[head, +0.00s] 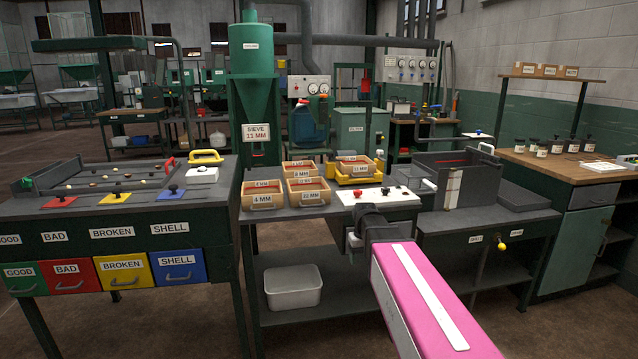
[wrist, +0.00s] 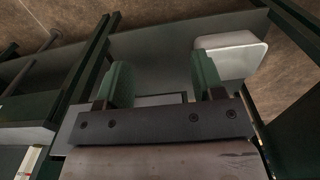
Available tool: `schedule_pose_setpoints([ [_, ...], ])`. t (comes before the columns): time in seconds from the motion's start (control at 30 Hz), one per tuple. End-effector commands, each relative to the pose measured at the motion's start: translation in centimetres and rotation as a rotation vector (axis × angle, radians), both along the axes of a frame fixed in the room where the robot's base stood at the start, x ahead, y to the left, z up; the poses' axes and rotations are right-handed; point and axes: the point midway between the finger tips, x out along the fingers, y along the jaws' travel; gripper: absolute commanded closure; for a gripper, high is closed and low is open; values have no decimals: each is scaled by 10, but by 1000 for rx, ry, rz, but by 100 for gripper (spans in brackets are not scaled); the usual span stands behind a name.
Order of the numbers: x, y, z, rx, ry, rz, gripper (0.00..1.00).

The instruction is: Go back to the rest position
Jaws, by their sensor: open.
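My arm, with a pink link, reaches from the bottom right of the head view toward the middle bench. My gripper (head: 362,240) is at the front edge of that bench, mostly hidden behind my own wrist. In the wrist view my gripper (wrist: 159,85) shows two green fingers set wide apart with nothing between them. It points down past the bench front, toward the lower shelf (wrist: 150,45). A white bin (head: 292,287) stands on that shelf, and it also shows beyond the right finger in the wrist view (wrist: 232,58).
The middle bench holds several labelled wooden boxes (head: 262,195) and a white control panel (head: 377,196). A sorting table (head: 110,212) with coloured drawers stands left. A dark open box (head: 455,180) sits right of my wrist. A wooden-topped counter (head: 570,168) is far right.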

Motion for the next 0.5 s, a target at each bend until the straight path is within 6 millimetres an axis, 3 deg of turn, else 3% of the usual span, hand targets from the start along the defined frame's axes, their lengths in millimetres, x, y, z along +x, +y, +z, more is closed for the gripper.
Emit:
schedule_pose_setpoints([
  [0.03, -25, -6, -17, -1, 4, -21, 38],
  [0.3, -108, -28, -84, 0, 3, -124, 38],
  [0.5, -144, -36, -108, 1, 0, -171, 38],
])
